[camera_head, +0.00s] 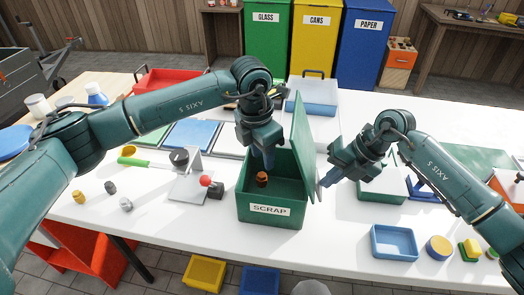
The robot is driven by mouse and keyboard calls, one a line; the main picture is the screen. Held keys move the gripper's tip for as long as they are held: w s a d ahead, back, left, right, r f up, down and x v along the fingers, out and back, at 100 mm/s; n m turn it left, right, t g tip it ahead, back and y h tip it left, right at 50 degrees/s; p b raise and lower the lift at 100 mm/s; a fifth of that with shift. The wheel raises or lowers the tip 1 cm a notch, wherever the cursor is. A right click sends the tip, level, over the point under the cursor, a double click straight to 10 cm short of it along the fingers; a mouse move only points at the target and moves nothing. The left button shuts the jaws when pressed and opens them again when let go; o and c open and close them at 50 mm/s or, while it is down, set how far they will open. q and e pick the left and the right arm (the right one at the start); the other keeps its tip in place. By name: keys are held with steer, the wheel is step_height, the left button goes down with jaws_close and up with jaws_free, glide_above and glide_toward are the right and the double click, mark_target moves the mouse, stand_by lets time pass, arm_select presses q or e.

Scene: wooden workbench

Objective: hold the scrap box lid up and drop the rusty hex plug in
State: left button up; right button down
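The green scrap box (270,212) stands on the white bench in the middle, with SCRAP on its front. Its lid (301,140) stands raised, nearly upright, on the box's right side. A rusty brown plug (262,179) shows within the box opening, just below the fingertips of my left gripper (264,162). I cannot tell whether the plug is held, falling or lying on the box floor. My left gripper points down over the opening. My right gripper (326,182) is at the outer right side of the lid, close to its lower edge; contact and finger gap are unclear.
Left of the box are a metal stand with a red ball (205,181) and several small loose plugs (125,204). A blue tray (394,242) and a yellow round part (438,247) lie at front right. Labelled bins (312,40) stand behind the bench.

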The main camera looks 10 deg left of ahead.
arm_select(q)
steer(key=o, duration=0.3)
step_height(320, 180, up, 12)
steer(key=s+a, duration=0.1)
stand_by(0.5)
steer(key=shift+r, duration=0.1)
arm_select(e)
steer(key=shift+r, duration=0.1)
arm_select(q)
step_height(320, 180, up, 5)
steer(key=p, duration=0.5)
steer(key=shift+r+p, duration=0.2)
steer(key=shift+p, duration=0.15)
arm_select(e)
step_height(320, 180, up, 7)
steer(key=shift+r, duration=0.15)
